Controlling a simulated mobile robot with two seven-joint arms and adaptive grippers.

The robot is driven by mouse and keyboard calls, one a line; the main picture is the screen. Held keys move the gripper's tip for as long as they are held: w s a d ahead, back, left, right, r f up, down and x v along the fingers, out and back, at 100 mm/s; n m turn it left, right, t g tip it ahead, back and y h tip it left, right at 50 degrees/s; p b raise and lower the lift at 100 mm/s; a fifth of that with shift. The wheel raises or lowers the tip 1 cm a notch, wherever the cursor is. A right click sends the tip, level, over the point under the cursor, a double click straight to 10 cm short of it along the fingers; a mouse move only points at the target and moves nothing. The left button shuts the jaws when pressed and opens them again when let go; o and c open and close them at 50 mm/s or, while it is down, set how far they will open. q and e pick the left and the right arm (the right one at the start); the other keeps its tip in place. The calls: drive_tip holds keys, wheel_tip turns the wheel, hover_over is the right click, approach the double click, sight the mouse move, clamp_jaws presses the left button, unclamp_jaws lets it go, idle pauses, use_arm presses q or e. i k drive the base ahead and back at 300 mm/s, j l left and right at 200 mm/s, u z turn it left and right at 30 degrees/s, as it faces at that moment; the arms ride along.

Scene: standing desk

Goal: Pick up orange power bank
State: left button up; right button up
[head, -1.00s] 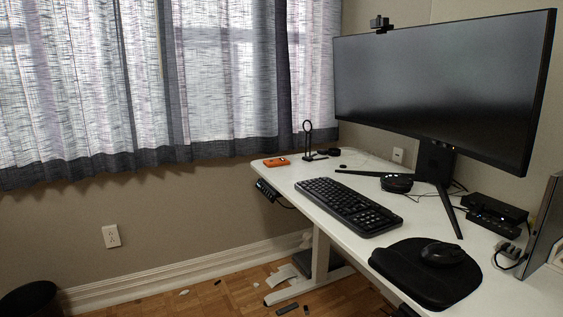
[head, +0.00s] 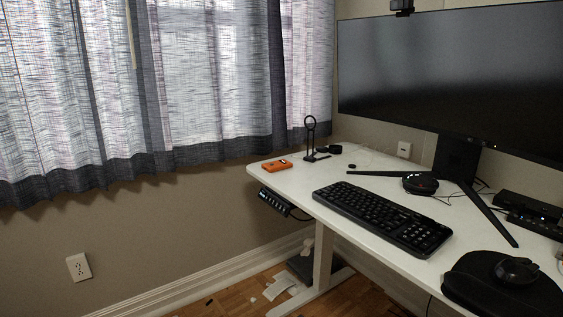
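The orange power bank (head: 277,165) lies flat on the white desk (head: 330,179), near its far left corner. A black stand with a ring top (head: 312,140) stands just to its right, apart from it. Nothing covers the power bank. Neither of my grippers shows in the head view.
A black keyboard (head: 383,216) lies in the middle of the desk. A mouse (head: 516,270) rests on a black pad (head: 480,285) at the lower right. A large monitor (head: 460,80) stands behind. A control panel (head: 274,202) hangs under the left edge. Desk around the power bank is mostly clear.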

sight(280, 164)
drive_tip(key=i+j+z, duration=0.25)
drive_tip(key=i+j, duration=0.2)
drive_tip(key=j, duration=0.25)
drive_tip(key=i+j+z, duration=0.15)
drive_tip(key=j, duration=0.2)
